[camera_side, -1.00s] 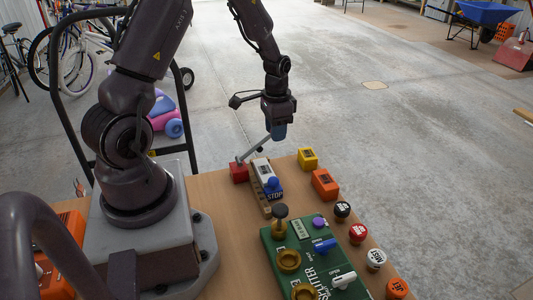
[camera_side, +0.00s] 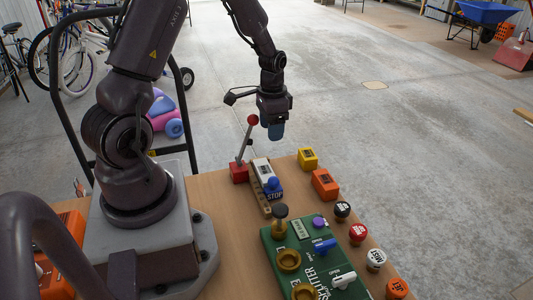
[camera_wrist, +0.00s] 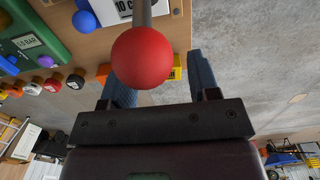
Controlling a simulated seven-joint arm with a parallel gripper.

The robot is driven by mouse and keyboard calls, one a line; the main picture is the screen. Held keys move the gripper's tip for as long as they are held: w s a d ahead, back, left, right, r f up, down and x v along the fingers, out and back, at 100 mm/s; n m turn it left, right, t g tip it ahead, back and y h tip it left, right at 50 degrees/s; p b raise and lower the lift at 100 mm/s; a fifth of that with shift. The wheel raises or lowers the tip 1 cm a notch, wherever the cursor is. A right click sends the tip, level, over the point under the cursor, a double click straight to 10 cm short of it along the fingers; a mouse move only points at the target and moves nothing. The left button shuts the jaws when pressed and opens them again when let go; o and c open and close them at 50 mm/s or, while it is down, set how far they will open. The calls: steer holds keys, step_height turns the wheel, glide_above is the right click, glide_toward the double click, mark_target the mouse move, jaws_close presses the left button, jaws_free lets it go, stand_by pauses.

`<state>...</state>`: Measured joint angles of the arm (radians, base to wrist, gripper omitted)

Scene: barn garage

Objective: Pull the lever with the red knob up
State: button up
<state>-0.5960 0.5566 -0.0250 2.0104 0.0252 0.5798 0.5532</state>
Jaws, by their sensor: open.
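The lever is a grey rod (camera_side: 244,147) with a red knob (camera_side: 252,119) on its top end, rising from a red base (camera_side: 239,172) on the wooden table. In the side view it stands steeply, leaning a little to the right. My gripper (camera_side: 276,130) is just right of the knob and a little lower, with its blue fingers pointing down. The wrist view shows my gripper (camera_wrist: 160,85) open, with the red knob (camera_wrist: 141,57) large in front of the gap between the fingers. Nothing is held.
A white box with a blue knob (camera_side: 266,176) stands right beside the lever base. Yellow (camera_side: 307,158) and orange (camera_side: 325,183) boxes, several round buttons and a green panel (camera_side: 275,244) occupy the table's right and front. The air right of my gripper is clear.

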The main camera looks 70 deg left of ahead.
steer(key=shift+w+r, duration=0.1)
steer(key=shift+r, duration=0.05)
step_height(320, 180, up, 6)
steer(key=w, duration=0.3)
stand_by(0.6)
steer(key=s+d+r+t, duration=0.2)
steer(key=s+d+r, duration=0.5)
steer(key=d, duration=0.3)
steer(key=s+d+r+t, duration=0.3)
steer(key=s+d+r, duration=0.4)
steer(key=d+r, duration=0.2)
steer(key=shift+s+d+r+t, duration=0.2)
steer(key=shift+d+r+t, duration=0.1)
steer(key=shift+d, duration=0.2)
